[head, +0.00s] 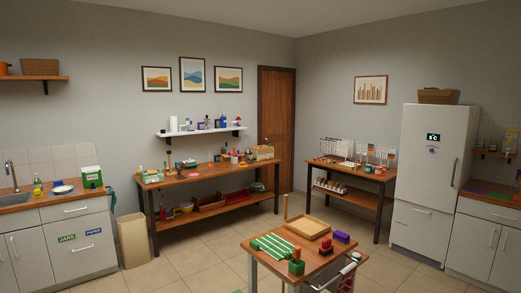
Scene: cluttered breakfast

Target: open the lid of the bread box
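I cannot pick out a bread box or its lid for certain. A wooden crate-like box (261,152) stands at the right end of the long workbench, also too small to make out a lid. Neither of my grippers shows in the head view.
A tall beige bin (133,240) stands left of the workbench (205,175). Tiled floor (195,258) is open between workbench and near table.

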